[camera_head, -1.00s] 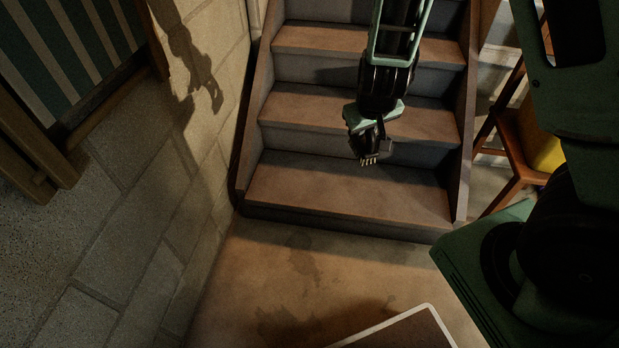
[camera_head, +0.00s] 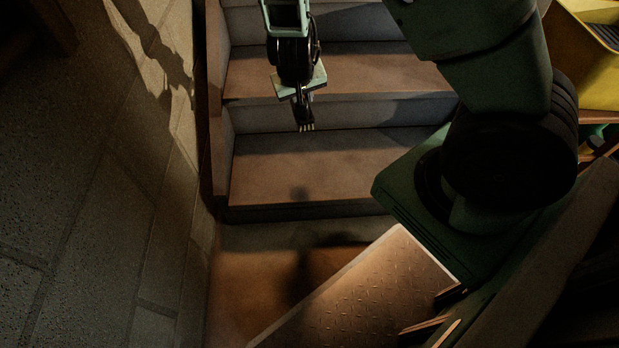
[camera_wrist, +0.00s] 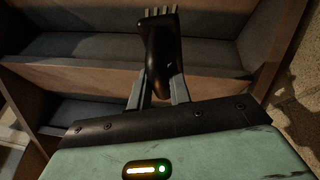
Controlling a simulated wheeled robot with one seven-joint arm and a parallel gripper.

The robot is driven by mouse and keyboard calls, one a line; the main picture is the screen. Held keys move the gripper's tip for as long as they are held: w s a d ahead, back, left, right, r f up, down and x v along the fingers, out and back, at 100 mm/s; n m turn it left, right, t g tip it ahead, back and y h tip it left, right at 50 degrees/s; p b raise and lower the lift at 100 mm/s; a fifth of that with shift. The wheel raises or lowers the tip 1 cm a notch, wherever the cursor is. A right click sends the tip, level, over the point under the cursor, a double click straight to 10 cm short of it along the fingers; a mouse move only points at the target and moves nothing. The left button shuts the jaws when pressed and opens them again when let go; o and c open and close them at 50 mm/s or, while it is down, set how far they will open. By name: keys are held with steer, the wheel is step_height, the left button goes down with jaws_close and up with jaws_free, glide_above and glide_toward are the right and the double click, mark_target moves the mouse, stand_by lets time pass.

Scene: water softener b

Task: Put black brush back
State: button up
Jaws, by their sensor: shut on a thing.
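The black brush (camera_head: 304,118) has a dark body and pale bristle tufts at its tip. My gripper (camera_head: 300,98) is shut on it and holds it in the air in front of the wooden stairs (camera_head: 310,160), with the bristles pointing down in the head view. In the wrist view the brush (camera_wrist: 160,52) stands out between the two grey fingers of my gripper (camera_wrist: 158,92), bristles at the top of the picture. The brush does not appear to touch a step.
A block wall (camera_head: 150,200) runs along the left of the stairs. A diamond-patterned plate (camera_head: 370,290) lies low at the front. A yellow bin (camera_head: 588,60) stands at the upper right. The lower step (camera_head: 330,165) is bare.

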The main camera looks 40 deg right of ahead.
steer(key=f+b, duration=0.5)
steer(key=f, duration=0.2)
steer(key=d+f+m+b, duration=0.1)
steer(key=f+b, duration=0.4)
steer(key=f, duration=0.3)
steer(key=d+f+m+b, duration=0.1)
steer(key=f+b, duration=0.4)
steer(key=f, duration=0.2)
steer(key=shift+s+d+f+g, duration=0.1)
steer(key=shift+d+f+g, duration=0.15)
steer(key=shift+f+g, duration=0.15)
steer(key=shift+f+b, duration=0.15)
steer(key=shift+b, duration=0.15)
steer(key=o, duration=0.9)
